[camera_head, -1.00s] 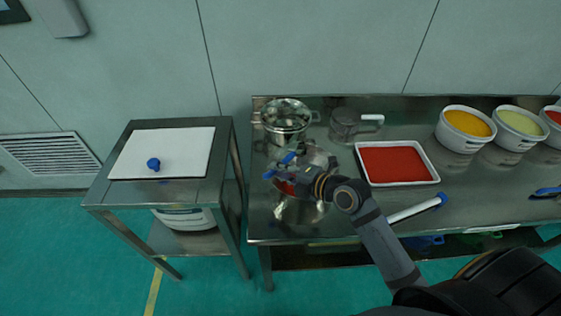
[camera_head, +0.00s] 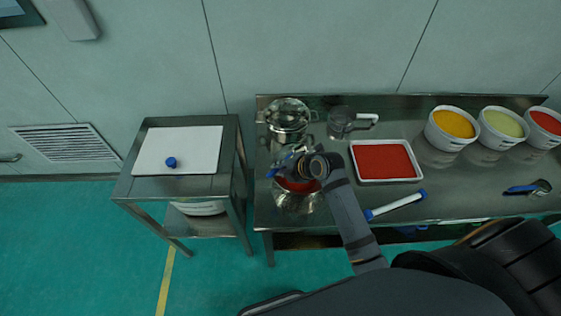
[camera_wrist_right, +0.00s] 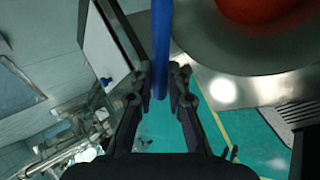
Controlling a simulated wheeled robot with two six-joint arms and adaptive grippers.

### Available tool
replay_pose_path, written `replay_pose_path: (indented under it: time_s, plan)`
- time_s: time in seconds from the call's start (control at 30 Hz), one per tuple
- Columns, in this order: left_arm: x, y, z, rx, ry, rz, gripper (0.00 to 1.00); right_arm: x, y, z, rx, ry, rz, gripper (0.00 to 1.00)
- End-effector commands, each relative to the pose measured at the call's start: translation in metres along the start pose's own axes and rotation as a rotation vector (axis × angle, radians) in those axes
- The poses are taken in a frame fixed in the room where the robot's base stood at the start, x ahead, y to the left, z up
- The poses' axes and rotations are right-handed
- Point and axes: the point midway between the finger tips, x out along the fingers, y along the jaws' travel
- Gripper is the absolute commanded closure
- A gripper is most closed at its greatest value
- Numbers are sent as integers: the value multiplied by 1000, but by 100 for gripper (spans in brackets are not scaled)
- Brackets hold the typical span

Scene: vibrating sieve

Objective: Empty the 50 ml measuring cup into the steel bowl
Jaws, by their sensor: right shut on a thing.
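The steel bowl (camera_head: 297,204) stands at the left front of the steel bench with red material in it. My right gripper (camera_head: 291,168) is above the bowl's back left part. It is shut on a blue handle (camera_wrist_right: 162,45), which I take to be the measuring cup's; the handle runs up out of the wrist view between the fingertips (camera_wrist_right: 161,88). The cup end is hidden or too small to make out, so I cannot tell its tilt or contents. The wrist view also shows the bowl's grey rim (camera_wrist_right: 225,55) and red material inside. My left gripper is not in view.
A steel pot (camera_head: 289,116) and a clear jug (camera_head: 340,123) stand behind. A white tray of red material (camera_head: 386,180) is to the right, with a white, blue-ended stick (camera_head: 398,205) before it. Several tubs, including a yellow one (camera_head: 431,132), and another blue-handled scoop (camera_head: 528,188) lie further right.

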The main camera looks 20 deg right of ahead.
Motion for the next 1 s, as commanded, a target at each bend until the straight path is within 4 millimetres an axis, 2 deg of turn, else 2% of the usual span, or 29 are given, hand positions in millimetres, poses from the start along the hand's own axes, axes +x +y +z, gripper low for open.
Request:
replay_pose_path:
  time_s: [0.03, 0.1, 0.6, 0.8, 1.0]
  plan:
    - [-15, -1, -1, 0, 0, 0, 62, -6, 8, 0, 1, 1, -24, 100]
    - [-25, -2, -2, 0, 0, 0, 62, -7, 8, 0, 1, 1, -62, 100]
    - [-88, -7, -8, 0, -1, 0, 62, -8, 16, -1, 1, 4, -367, 100]
    - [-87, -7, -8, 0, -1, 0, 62, -6, 14, 0, 2, 3, -539, 100]
    - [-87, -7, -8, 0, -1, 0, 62, -8, 14, 0, 2, 2, -571, 100]
